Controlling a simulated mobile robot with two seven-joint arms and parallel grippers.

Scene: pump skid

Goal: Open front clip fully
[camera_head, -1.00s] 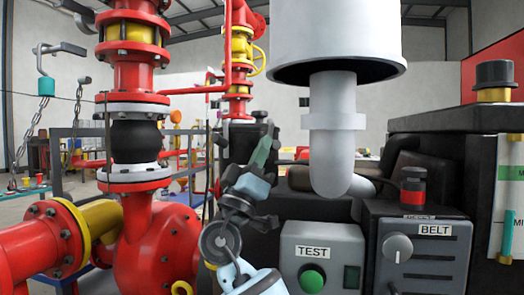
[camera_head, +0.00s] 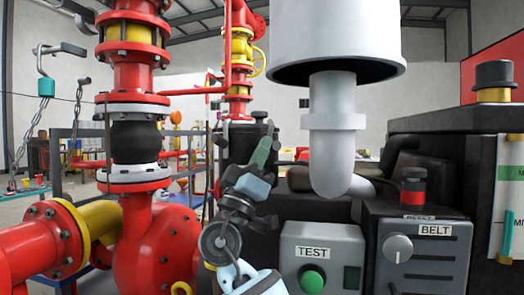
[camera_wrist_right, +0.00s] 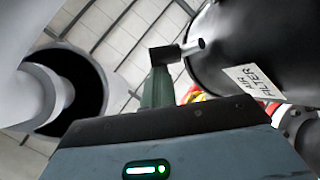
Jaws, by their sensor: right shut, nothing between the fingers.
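The black air filter housing (camera_wrist_right: 258,60) fills the upper right of the wrist view and carries a white label reading "AIR FILTER". It shows in the head view (camera_head: 238,148) as a dark cylinder behind my right gripper. A short grey peg-like part (camera_wrist_right: 198,45) stands at the housing's near end, right at my fingertips; I cannot tell whether it is the front clip or how far it is open. My right gripper (camera_head: 262,121) is shut and empty, its tips against or very near the housing. Its green finger and dark tip (camera_wrist_right: 166,54) show in the wrist view. My left gripper is out of view.
A large white cylinder (camera_head: 335,35) with a grey spout (camera_head: 332,140) hangs just right of my right gripper. Red pump piping (camera_head: 160,245) stands close on the left. The TEST box (camera_head: 322,250) and BELT panel (camera_head: 425,255) are at lower right.

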